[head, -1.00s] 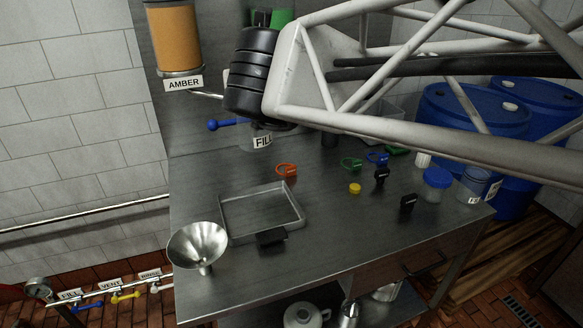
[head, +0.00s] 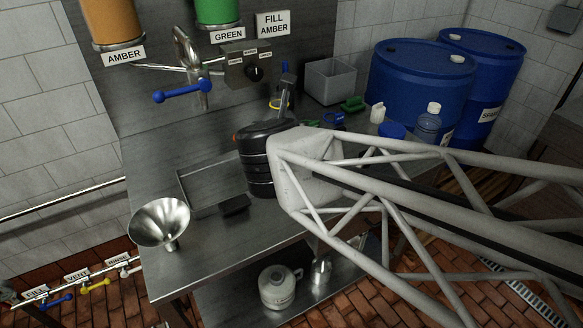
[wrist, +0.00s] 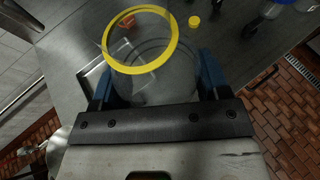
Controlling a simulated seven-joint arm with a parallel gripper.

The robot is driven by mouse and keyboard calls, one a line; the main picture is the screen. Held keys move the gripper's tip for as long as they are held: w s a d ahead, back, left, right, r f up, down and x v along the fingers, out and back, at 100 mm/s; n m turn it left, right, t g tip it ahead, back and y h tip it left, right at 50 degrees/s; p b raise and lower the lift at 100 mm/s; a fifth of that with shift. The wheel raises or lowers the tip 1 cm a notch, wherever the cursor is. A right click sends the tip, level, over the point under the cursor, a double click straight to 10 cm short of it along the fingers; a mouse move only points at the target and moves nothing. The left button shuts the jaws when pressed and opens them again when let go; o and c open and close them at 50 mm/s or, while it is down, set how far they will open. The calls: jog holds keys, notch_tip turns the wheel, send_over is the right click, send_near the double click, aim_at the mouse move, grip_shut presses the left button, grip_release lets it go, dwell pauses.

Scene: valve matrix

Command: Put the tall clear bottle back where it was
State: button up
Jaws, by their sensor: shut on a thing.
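My gripper (wrist: 156,82) is shut on a clear bottle (wrist: 150,90) with a yellow ring at its open mouth, seen in the wrist view. Its blue fingers lie on either side of the clear wall. In the head view my black wrist hides most of the bottle; a bit of yellow ring (head: 275,104) shows beside a finger (head: 286,84). I cannot tell whether its base touches the steel table (head: 215,240).
A shallow tray (head: 183,185) and a steel funnel (head: 160,222) are left of my wrist. A blue-handled tap (head: 181,92) and control box (head: 247,68) are behind. A grey bin (head: 332,82), a capped bottle (head: 428,125) and blue drums (head: 420,75) are to the right.

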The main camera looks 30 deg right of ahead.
jog(key=s+d+f+m+g+h, duration=0.2)
jog(key=s+d+f+m+h, duration=0.1)
jog(key=s+d+f, duration=0.3)
notch_tip(320, 180, down, 4)
jog(key=shift+s+d+f+m+g, duration=0.2)
jog(key=shift+s+d+m+g, duration=0.15)
jog(key=shift+s, duration=0.85)
jog(key=w+d, duration=0.3)
jog(key=w, duration=0.4)
jog(key=w+d+f, duration=0.1)
jog(key=w+d, duration=0.2)
jog(key=w, duration=0.5)
jog(key=shift+f, duration=0.25)
jog(key=shift+f, duration=0.15)
jog(key=shift+f, duration=1.6)
jog(key=shift+f, duration=0.15)
jog(key=o, duration=1.3)
